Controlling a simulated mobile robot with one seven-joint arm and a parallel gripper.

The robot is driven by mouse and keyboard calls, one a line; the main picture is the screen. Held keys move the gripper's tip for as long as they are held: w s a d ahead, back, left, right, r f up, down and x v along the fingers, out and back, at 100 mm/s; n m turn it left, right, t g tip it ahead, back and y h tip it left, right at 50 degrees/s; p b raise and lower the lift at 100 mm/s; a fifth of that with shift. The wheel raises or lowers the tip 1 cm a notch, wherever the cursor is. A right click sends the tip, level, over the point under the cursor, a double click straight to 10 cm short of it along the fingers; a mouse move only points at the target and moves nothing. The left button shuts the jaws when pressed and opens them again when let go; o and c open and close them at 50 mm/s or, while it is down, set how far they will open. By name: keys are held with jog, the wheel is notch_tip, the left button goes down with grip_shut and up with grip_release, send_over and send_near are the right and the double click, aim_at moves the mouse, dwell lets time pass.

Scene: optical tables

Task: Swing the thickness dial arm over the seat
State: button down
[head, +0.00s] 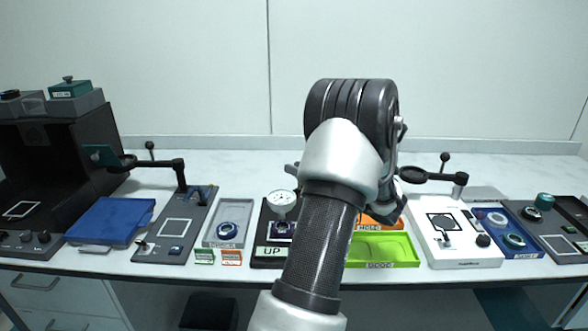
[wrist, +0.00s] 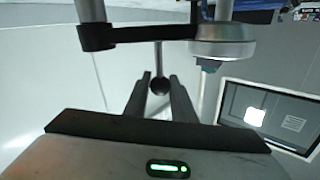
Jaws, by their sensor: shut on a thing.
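The thickness dial (head: 283,200) has a white round face and stands over the back of a black base (head: 262,238) labelled UP, left of my forearm. A seat with a ring-like part (head: 284,229) shows in front of the dial. In the wrist view the dial arm (wrist: 130,33) is a black bar carrying a grey round body (wrist: 222,42) with a small tip. A rod with a dark ball knob (wrist: 159,86) reaches between the fingers of my gripper (wrist: 160,88), which is shut on that knob. My forearm hides the fingers in the head view.
A grey tray with a ring (head: 233,234) stands left, a green tray (head: 385,249) and an orange tray (head: 378,222) right. Posts with swing arms (head: 180,172) (head: 461,185) rise on both sides. A dark-framed panel with a bright square (wrist: 255,117) shows in the wrist view.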

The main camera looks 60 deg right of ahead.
jog(key=shift+r, duration=0.1)
jog(key=c, duration=1.5)
grip_release()
jog(key=p+v, duration=0.2)
jog(key=v, duration=1.5)
jog(key=shift+s, duration=0.2)
jog(key=shift+r+p, duration=2.1)
jog(key=shift+r, duration=0.4)
